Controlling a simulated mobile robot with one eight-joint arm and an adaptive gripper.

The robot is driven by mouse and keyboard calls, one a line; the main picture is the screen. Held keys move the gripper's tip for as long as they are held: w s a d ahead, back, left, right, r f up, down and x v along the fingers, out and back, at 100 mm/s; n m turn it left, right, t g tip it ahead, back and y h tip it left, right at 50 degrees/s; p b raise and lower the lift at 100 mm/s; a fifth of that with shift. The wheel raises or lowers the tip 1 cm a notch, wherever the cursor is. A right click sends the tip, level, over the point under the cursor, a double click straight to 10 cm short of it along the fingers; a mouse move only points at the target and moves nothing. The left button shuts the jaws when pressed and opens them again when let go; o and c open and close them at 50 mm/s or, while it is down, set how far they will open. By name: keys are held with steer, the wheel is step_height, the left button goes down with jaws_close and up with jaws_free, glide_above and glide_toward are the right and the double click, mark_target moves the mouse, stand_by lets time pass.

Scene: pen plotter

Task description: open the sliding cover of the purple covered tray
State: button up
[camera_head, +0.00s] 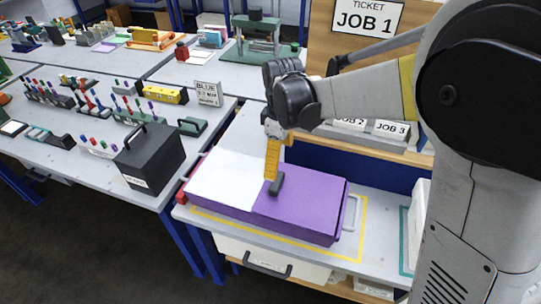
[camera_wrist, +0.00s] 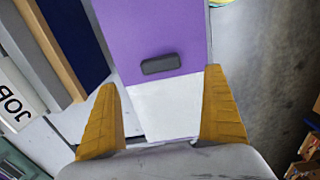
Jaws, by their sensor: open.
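The purple covered tray (camera_head: 290,229) lies on the light table at centre in the head view. Its purple cover (camera_head: 312,203) spans the right part, and a white surface (camera_head: 222,180) shows over the left part. A dark handle (camera_head: 277,184) stands at the cover's left edge. My gripper (camera_head: 271,177) points down at the handle, its yellow fingers partly overlapping it in view. In the wrist view my gripper (camera_wrist: 160,80) is open and empty, with the dark handle (camera_wrist: 160,64) centred just beyond the fingertips. Contact with the handle cannot be told.
A light loop handle (camera_head: 351,212) is at the tray's right end. A yellow outline (camera_head: 352,242) marks the table around it. A black box (camera_head: 150,158) stands on the left table. A board with the JOB 1 ticket (camera_head: 367,18) rises behind. A drawer (camera_head: 270,262) is below.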

mark_target(276, 183)
steer(key=shift+w+a+f, duration=0.2)
steer(key=shift+a+f, duration=0.1)
steer(key=shift+f, duration=0.45)
step_height(276, 183, down, 10)
steer(key=b, duration=0.4)
steer(key=shift+r, duration=0.1)
steer(key=c, duration=1.4)
